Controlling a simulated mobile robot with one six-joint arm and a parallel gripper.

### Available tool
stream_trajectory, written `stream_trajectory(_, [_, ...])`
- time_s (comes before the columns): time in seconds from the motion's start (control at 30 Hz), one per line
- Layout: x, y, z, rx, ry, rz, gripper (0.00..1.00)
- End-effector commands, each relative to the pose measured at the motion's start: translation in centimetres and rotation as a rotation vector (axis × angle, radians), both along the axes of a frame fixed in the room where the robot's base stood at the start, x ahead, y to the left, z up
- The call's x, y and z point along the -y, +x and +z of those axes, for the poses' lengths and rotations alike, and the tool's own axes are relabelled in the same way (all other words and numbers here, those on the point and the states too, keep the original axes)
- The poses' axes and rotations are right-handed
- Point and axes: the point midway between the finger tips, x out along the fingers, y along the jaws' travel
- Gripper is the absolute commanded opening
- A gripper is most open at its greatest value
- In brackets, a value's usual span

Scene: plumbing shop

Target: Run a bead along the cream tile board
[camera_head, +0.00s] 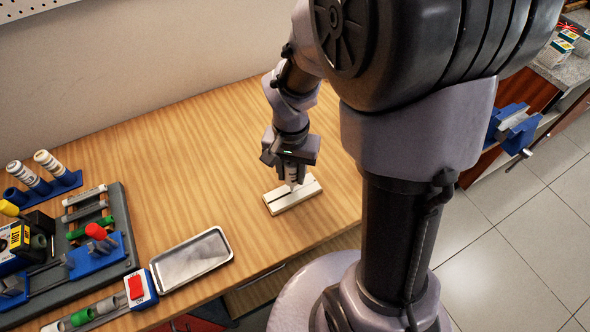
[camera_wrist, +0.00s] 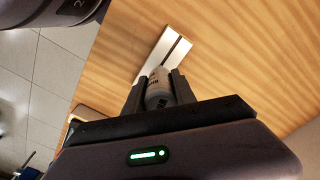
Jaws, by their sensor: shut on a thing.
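The cream tile board (camera_head: 282,202) lies flat on the wooden bench near its right front corner, with a dark line along its length. In the wrist view the board (camera_wrist: 181,49) extends beyond my fingertips. My gripper (camera_head: 293,177) is directly above the board. It is shut on a pale cylindrical tube (camera_wrist: 158,90), which points toward the board. The tube's tip is at or just above the board's surface; I cannot tell whether it touches. In the wrist view my gripper's two dark fingers (camera_wrist: 158,88) flank the tube.
A metal tray (camera_head: 190,260) lies on the bench to the left. A blue rack (camera_head: 43,188) holds two tubes at far left, beside a grey organizer (camera_head: 122,222) with tools. A blue vise (camera_head: 513,127) is on another bench at right. The wooden bench (camera_head: 190,140) behind the board is clear.

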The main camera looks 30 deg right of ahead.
Motion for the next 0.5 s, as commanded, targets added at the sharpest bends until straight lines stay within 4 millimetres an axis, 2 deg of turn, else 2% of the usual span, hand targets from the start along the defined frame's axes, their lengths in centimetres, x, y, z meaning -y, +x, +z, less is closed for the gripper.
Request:
stream_trajectory(0.37, [-0.84, -0.06, 0.02, 0.0, 0.0, -0.001, 0.09])
stream_trajectory(0.4, [-0.83, -0.06, 0.02, 0.0, 0.0, -0.001, 0.3])
stream_trajectory(0.5, [-0.88, -0.07, 0.01, 0.0, 0.0, 0.0, 0.1])
